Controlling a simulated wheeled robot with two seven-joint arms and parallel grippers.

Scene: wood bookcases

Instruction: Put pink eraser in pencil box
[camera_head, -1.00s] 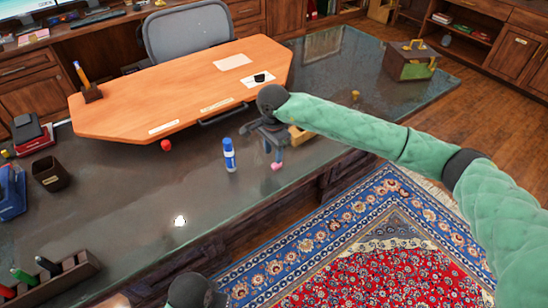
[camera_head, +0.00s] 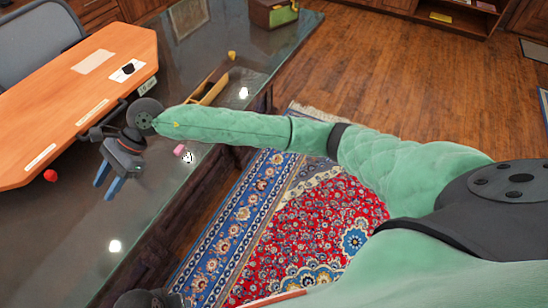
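The pink eraser (camera_head: 179,150) is a small block on the dark desk near its front edge, just below my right forearm. My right gripper (camera_head: 107,182) is left of the eraser and apart from it. Its two bluish fingers are spread with nothing visible between them. A long wooden box (camera_head: 221,88), which looks like the pencil box, lies on the desk behind my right forearm. The arm hides its near end, and I cannot see what is inside. My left gripper is out of view.
An orange-brown desk board (camera_head: 105,72) fills the left, with a red ball (camera_head: 50,175) near its edge. A small yellow object (camera_head: 232,55) stands beyond the wooden box. A green-and-brown case (camera_head: 272,13) sits at the desk's far end. A patterned rug (camera_head: 315,235) covers the floor.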

